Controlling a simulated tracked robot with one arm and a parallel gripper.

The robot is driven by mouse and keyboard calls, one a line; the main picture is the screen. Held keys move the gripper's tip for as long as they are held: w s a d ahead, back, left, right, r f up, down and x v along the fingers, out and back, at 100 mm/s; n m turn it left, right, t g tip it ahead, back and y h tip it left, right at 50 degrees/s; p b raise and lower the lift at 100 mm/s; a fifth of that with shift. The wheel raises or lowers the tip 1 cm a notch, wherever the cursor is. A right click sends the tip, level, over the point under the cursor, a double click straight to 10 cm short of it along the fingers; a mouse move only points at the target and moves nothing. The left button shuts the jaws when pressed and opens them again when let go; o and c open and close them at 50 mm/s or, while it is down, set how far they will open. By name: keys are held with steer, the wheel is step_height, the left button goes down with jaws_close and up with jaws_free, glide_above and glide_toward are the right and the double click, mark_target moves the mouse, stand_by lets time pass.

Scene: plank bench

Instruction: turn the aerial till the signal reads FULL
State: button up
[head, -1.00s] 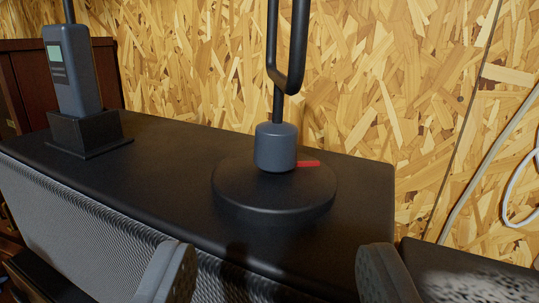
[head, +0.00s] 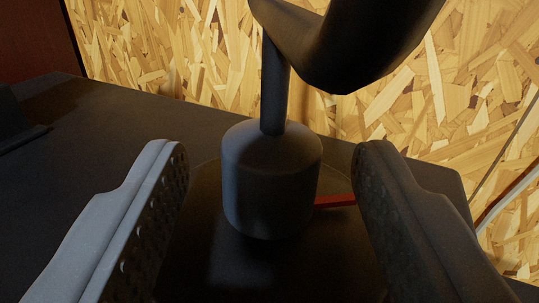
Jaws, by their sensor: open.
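The aerial stands upright in the middle of the head view. Its grey cylindrical hub (head: 270,185) carries a thin dark stem (head: 274,90) and a thick black loop (head: 345,45) that runs off the top edge. A red pointer (head: 335,201) sticks out to the right at the hub's foot, its far end close to or behind the right finger. The dark round base (head: 230,265) lies under the hub. My gripper (head: 272,190) is open, one finger on each side of the hub, with gaps visible on both sides. No signal reading is in view.
Part of a dark holder (head: 18,125) shows at the left edge. A chipboard wall (head: 160,50) stands close behind, and a pale cable (head: 508,200) hangs at the right.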

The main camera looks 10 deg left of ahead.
steer(key=c, duration=1)
steer(key=shift+o, duration=0.2)
steer(key=shift+d, duration=0.35)
steer(key=shift+a+f, duration=0.1)
steer(key=shift+a, duration=0.15)
steer(key=shift+a+b, duration=0.1)
steer(key=shift+b, duration=0.2)
steer(key=shift+a+f+m+h+b, duration=0.1)
steer(key=shift+f+m+h+b, duration=0.3)
steer(key=shift+b, duration=0.55)
steer(key=h+b, duration=0.1)
steer(key=b, duration=0.2)
steer(key=m+h+b, duration=0.1)
steer(key=b, duration=0.3)
steer(key=m+h+b, duration=0.1)
steer(key=h+b, duration=0.1)
steer(key=b, duration=0.2)
steer(key=shift+a, duration=0.3)
steer(key=m+h+b, duration=0.1)
steer(key=h+b, duration=0.1)
steer(key=b, duration=0.7)
steer(key=shift+w+a+m, duration=0.1)
steer(key=shift+m, duration=0.3)
steer(key=b, duration=0.3)
steer(key=h+b, duration=0.1)
steer(key=b, duration=0.2)
steer(key=shift+r+m+g+h, duration=0.25)
steer(key=shift+m+g+h, duration=0.05)
steer(key=shift+m+g, duration=0.1)
